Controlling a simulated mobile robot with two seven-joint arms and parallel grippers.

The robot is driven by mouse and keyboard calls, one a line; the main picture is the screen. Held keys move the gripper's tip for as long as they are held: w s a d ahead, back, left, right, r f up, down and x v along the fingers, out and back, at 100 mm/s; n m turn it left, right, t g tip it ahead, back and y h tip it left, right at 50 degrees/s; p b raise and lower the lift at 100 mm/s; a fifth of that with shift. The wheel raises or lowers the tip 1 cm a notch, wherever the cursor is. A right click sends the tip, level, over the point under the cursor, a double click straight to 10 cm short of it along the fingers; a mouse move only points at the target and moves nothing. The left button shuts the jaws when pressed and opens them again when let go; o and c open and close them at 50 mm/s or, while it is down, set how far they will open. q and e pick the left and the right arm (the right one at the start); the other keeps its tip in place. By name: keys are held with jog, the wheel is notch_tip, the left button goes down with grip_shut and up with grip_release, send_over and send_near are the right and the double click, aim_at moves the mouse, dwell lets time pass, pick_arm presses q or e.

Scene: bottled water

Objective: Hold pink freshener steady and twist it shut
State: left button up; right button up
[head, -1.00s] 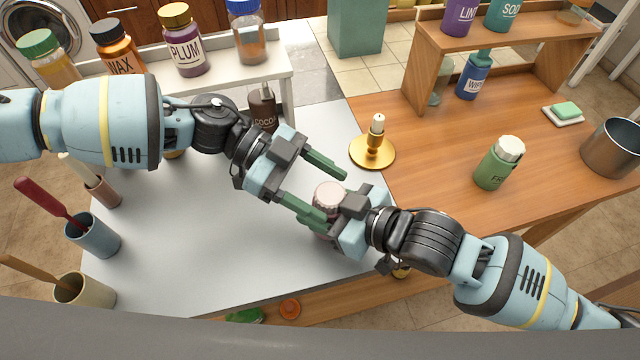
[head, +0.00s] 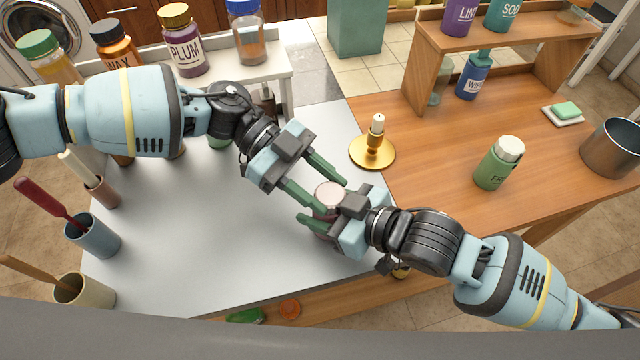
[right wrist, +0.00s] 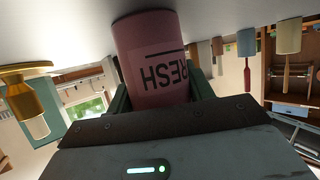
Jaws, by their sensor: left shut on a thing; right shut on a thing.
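The pink freshener (head: 322,232) stands upright near the right edge of the white tabletop, with a pale pink cap (head: 328,192) on top. My left gripper (head: 333,196) is shut on the cap, one green finger on each side. My right gripper (head: 322,216) is shut on the freshener's body from the right, below the left fingers. In the right wrist view the freshener (right wrist: 155,60) appears upside down between the green fingers, its label reading "RESH" in part. Much of its body is hidden by the grippers in the head view.
A brass candlestick (head: 372,152) stands close behind on the right. A green bottle (head: 498,164) and a metal pot (head: 612,148) stand on the wooden table (head: 440,165). Cups holding utensils, such as the blue one (head: 92,238), line the left edge. The white tabletop (head: 190,255) is clear in front.

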aim_at(323, 187)
pick_arm(q)
jog(key=shift+w+d+m+g+y, duration=0.1)
jog(key=shift+w+m+g+y, duration=0.1)
jog(key=shift+m+g+y, duration=0.8)
jog(key=shift+m, duration=0.3)
jog(key=o, duration=1)
jog(key=shift+r, duration=0.15)
notch_tip(323, 187, up, 10)
jog(key=shift+f, duration=0.1)
